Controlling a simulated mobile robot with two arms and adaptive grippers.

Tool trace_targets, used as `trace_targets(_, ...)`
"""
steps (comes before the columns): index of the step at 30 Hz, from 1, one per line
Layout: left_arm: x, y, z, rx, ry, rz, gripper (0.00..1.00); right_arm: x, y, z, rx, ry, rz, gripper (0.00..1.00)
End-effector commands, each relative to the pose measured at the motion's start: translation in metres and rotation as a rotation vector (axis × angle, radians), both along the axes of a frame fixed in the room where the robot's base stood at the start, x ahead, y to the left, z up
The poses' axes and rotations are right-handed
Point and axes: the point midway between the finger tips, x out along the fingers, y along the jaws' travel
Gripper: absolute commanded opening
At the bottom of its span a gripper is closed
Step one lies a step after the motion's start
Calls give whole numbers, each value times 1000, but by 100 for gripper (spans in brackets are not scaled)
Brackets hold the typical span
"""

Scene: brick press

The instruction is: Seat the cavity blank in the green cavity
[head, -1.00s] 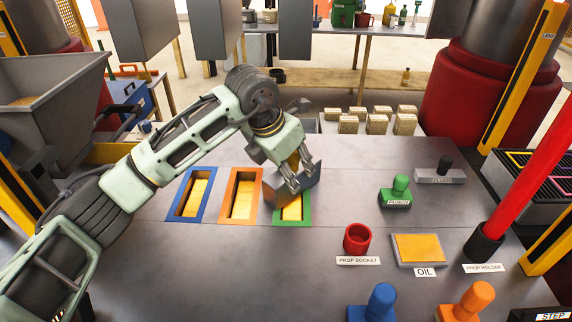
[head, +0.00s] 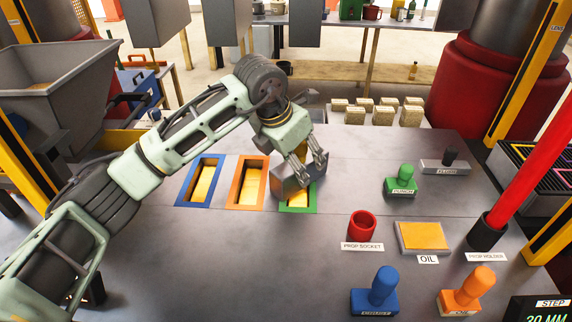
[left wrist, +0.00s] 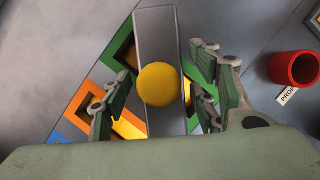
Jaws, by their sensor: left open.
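The cavity blank is a grey block (head: 284,184) with a round yellow knob. In the left wrist view, the blank (left wrist: 157,32) shows as a long grey bar with its knob (left wrist: 159,84) at the middle. It lies across the green cavity (head: 299,209), at an angle to its frame, and covers much of the opening; yellow shows below it. The green frame also shows in the left wrist view (left wrist: 200,61). I cannot tell how high the blank sits. My left gripper (head: 307,172) is open above it, with fingers (left wrist: 165,95) apart on both sides of the knob. My right gripper is not in view.
Orange (head: 235,203) and blue (head: 184,199) cavities lie to the left. Right are the green punch (head: 401,184), red prop socket (head: 362,226), oil pad (head: 422,237) and red prop (head: 527,156). Blue (head: 379,293) and orange (head: 466,293) knobbed tools stand in front. Grey blocks hang at the back.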

Motion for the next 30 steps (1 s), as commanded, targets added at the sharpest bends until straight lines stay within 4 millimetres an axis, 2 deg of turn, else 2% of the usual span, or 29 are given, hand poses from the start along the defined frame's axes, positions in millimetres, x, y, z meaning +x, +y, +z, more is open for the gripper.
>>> trace_targets(4, -4, 6, 10, 0, -4, 0, 55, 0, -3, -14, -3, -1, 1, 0)
trace_targets(18, -73, 74, 9, 1, -2, 1, 55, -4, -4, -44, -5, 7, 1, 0)
trace_targets(24, -86, 86, 11, -1, -2, -1, 55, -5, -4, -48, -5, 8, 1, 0)
trace_targets(30, -88, 88, 12, 0, -1, -1, 55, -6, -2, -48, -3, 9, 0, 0)
